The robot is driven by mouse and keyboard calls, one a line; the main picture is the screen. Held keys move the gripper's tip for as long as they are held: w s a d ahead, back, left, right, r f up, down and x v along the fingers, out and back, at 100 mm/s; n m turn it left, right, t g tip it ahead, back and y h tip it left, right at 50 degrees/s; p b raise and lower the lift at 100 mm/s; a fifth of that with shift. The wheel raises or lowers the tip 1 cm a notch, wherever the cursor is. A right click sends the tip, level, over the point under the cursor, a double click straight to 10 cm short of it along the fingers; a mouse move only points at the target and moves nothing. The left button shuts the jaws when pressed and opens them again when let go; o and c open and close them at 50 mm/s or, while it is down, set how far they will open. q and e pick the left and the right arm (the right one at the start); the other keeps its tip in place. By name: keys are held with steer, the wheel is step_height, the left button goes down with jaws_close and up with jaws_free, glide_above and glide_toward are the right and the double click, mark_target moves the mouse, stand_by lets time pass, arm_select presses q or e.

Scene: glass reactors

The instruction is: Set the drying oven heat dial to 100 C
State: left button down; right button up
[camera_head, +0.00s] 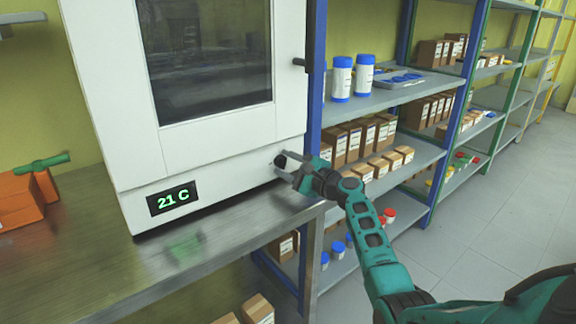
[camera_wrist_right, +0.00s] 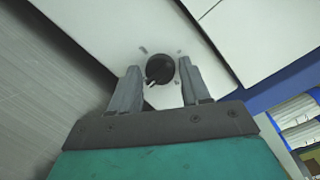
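The white drying oven (camera_head: 196,152) stands on a metal bench, and its green display (camera_head: 172,199) reads 21 C. The black heat dial (camera_head: 280,160) is at the lower right of the oven front. My right gripper (camera_head: 286,168) is at the dial. In the right wrist view the round dial (camera_wrist_right: 160,69) lies between and just beyond the two open fingers of the gripper (camera_wrist_right: 161,88), with a gap on either side. A light pointer mark shows on its lower left, and small marks surround it. My left gripper is not in view.
The metal bench (camera_head: 110,270) is clear in front of the oven. An orange object with a green handle (camera_head: 30,190) sits at the left. Shelves to the right hold boxes (camera_head: 362,140) and blue-lidded white jars (camera_head: 342,80). The oven handle (camera_head: 300,63) sticks out above.

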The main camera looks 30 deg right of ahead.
steer(key=v, duration=1.3)
steer(key=shift+w, duration=0.1)
